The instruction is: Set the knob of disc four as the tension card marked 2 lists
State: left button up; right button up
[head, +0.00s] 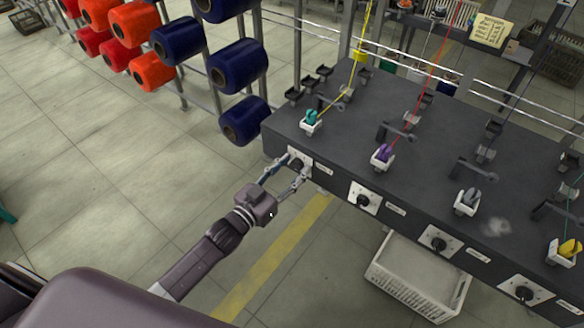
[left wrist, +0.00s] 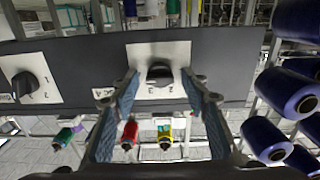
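A dark knob on a white plate (head: 301,153) is the leftmost of the row on the front of the grey bench in the head view. In the left wrist view the knob (left wrist: 160,73) sits between the fingertips, with digits printed on its plate. My left gripper (head: 282,176) is at this knob with its fingers apart, one on each side; gaps show between pads and knob. The label beside the plate is partly hidden by a finger, and I cannot read it surely. A yellow card (head: 491,31) stands at the back right; its writing is too small to read. My right gripper is not in view.
More knobs sit along the bench front (head: 364,199), including one at left in the wrist view (left wrist: 31,87). Blue spools (head: 243,121) stand close to the bench's left end. A white crate (head: 418,277) is under the bench.

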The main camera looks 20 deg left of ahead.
pick_arm(q)
grip_shut()
jog(key=n+p, duration=0.1)
jog(key=n, duration=0.2)
jog(key=shift+r+p, duration=0.15)
jog(key=shift+p, duration=0.15)
jog(key=n, duration=0.2)
jog(key=shift+a+n+p, duration=0.1)
jog(key=shift+n+p, duration=0.2)
jog(key=n, duration=0.3)
jog(key=shift+f, duration=0.2)
jog(key=shift+n, duration=1.5)
